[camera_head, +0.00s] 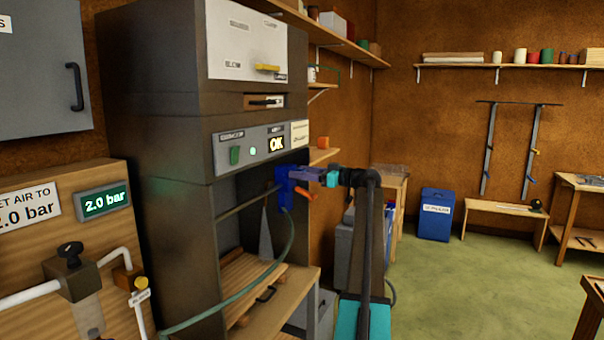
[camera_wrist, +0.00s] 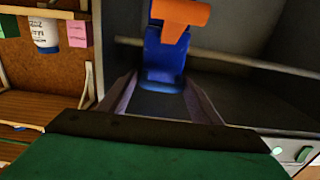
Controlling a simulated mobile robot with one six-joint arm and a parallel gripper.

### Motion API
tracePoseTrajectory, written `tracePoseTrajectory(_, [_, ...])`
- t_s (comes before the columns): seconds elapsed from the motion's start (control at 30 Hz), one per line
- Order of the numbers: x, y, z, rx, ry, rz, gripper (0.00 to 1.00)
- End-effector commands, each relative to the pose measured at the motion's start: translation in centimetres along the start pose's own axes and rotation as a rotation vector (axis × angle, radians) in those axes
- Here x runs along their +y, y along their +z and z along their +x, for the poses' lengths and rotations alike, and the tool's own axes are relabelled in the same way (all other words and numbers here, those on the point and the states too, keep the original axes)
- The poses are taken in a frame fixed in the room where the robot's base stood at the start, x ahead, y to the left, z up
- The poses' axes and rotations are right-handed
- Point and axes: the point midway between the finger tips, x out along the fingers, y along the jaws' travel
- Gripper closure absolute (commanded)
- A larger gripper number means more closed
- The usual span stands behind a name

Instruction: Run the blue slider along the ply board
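The blue slider (camera_head: 285,188), with an orange lever (camera_head: 306,195), sits on a horizontal bar across the open bay of the dark cabinet. It also shows in the wrist view (camera_wrist: 165,62), upright, beyond and between my fingertips. My gripper (camera_head: 308,174) reaches to the slider from the right. In the wrist view its two purple fingers stand spread, with a small gap by the left tip; whether the right tip touches is unclear. A ply board (camera_head: 252,280) lies in the bay below the bar, with a dark handle near its front.
A green hose (camera_head: 283,250) hangs from the slider and curves down left past the bay. A control panel (camera_head: 262,146) reading OK is above. A wooden bench (camera_head: 285,305) juts out in front. A gauge (camera_head: 103,201) at left reads 2.0 bar.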

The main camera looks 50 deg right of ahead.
Motion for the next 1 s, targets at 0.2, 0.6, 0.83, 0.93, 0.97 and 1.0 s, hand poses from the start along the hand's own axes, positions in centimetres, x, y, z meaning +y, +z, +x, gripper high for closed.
tracePoseTrajectory(0.2, [0.3, -0.2, 0.0, 0.002, 0.007, 0.0, 0.39])
tracePoseTrajectory(0.6, [0.2, 0.1, -0.3, -0.001, 0.005, 0.0, 0.39])
tracePoseTrajectory(0.83, [0.2, 0.2, -2.5, 0.0, 0.006, 0.0, 0.39])
tracePoseTrajectory(0.93, [0.1, 0.1, -3.9, 0.001, 0.006, 0.0, 0.39])
tracePoseTrajectory(0.97, [0.1, 0.1, -4.3, 0.001, 0.007, 0.0, 0.39])
tracePoseTrajectory(1.0, [0.1, 0.1, -5.0, 0.001, 0.006, 0.0, 0.39])
